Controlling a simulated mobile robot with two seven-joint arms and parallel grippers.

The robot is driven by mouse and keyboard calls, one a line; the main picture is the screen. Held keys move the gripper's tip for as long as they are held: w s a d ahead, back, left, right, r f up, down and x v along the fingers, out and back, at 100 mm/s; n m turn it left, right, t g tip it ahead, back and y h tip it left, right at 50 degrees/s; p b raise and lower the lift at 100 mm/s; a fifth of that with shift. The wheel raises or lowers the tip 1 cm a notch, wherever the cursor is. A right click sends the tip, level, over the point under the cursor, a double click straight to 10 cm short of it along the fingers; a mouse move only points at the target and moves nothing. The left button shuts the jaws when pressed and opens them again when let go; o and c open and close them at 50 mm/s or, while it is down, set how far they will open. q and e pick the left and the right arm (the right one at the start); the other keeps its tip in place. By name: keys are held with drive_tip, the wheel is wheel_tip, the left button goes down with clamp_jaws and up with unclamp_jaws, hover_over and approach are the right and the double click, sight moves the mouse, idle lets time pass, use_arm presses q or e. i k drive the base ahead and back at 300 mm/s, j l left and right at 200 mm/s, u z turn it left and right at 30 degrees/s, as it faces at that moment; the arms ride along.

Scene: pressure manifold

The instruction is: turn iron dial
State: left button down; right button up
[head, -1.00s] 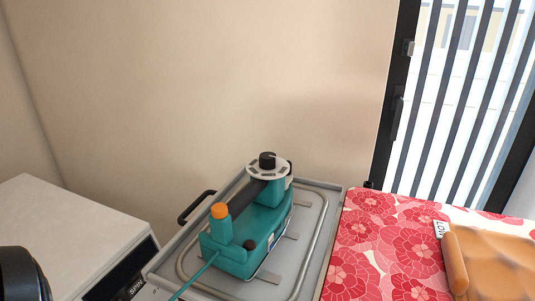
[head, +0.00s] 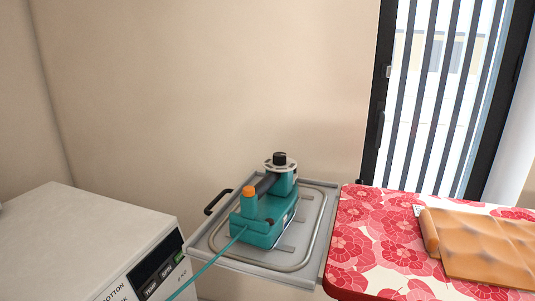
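A teal iron-like device (head: 262,220) sits on a grey metal tray (head: 226,256) against the wall in the head view. It has a black dial (head: 279,158) on a pale round plate at its rear top, an orange knob (head: 249,191) on a teal post at its front, and a small dark knob on its body. A teal cord runs from it to the lower left. Neither of my grippers shows in the view.
A white appliance (head: 95,235) with a dark control panel stands at the left. An ironing board with a red floral cover (head: 350,245) is at the right, carrying folded orange-brown cloth (head: 480,245). A barred window (head: 440,90) is behind it.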

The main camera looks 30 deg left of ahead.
sight(279, 158)
drive_tip(key=l+u, duration=0.1)
drive_tip(key=u, duration=0.35)
drive_tip(key=k+u, duration=0.1)
drive_tip(key=u, duration=0.3)
drive_tip(key=k+u, duration=0.1)
drive_tip(key=u, duration=0.35)
